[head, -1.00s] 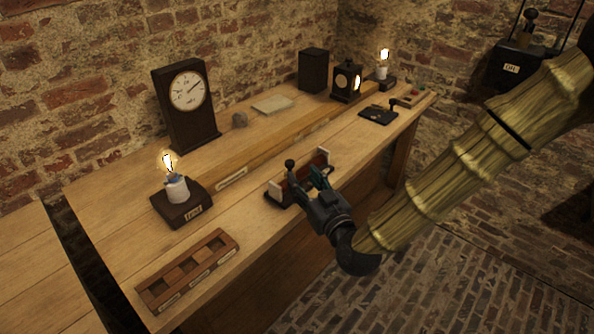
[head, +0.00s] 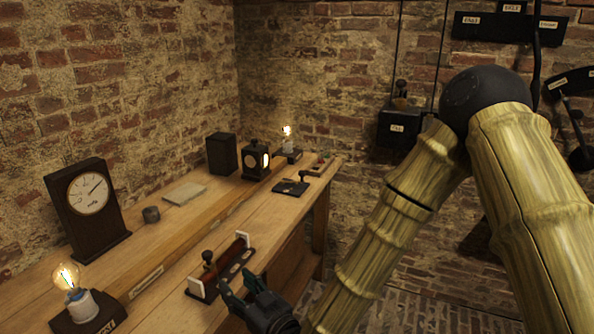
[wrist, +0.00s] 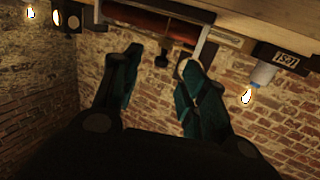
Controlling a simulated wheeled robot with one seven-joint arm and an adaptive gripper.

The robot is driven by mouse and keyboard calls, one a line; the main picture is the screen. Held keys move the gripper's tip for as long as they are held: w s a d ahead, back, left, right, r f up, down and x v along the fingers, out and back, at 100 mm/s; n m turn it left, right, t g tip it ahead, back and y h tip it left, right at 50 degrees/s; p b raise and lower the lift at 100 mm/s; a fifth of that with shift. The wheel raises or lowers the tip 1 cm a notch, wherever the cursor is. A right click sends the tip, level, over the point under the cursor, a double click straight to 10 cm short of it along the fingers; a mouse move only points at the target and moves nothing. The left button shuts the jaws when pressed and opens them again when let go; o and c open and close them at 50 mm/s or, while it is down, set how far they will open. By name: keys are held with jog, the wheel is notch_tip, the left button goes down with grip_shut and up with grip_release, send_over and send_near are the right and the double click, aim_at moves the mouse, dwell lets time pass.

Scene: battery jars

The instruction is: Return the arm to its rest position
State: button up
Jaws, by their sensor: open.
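My gripper (head: 240,296) is at the bottom of the head view, in front of the bench's front edge. Its two dark teal fingers are apart with nothing between them; the wrist view shows the gap between the fingers (wrist: 155,90). My arm rises from it to the right, bent at a dark round joint. Just beyond the fingers in the head view, a device with a red-brown cylinder between white end plates (head: 222,270) stands on the bench. The fingers look apart from it.
The wooden bench (head: 165,235) holds a clock (head: 88,205), a lit bulb on a TEST base (head: 85,305), a black box (head: 222,153), a lantern (head: 256,160), a key-like device (head: 291,187) and another lit bulb (head: 288,140). A labelled black box (head: 399,127) is at the brick wall.

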jog(key=s+d+f+m+g+h+p, duration=0.1)
jog(key=s+d+f+m+g+h, duration=0.3)
jog(key=d+f, duration=0.7)
jog(key=s+d+f+m+g+h+p, duration=0.1)
jog(key=s+d+f+g+h+p, duration=0.15)
jog(key=s+d+f, duration=0.6)
jog(key=s+d+f+m+g+h, duration=0.2)
jog(key=s+d+f+h, duration=0.1)
jog(key=s+d+f, duration=0.3)
jog(key=s+d+f+m+g+h+p, duration=0.1)
jog(key=s+d+f+m+g+h, duration=0.1)
jog(key=s+d+f, duration=0.4)
jog(key=s+d+g+h, duration=0.1)
jog(key=s+d, duration=0.3)
jog(key=d, duration=0.4)
jog(key=shift+s+m+p, duration=0.2)
jog(key=shift+m+p, duration=0.1)
jog(key=shift+d, duration=0.1)
jog(key=shift+c, duration=0.8)
jog(key=shift+w, duration=0.15)
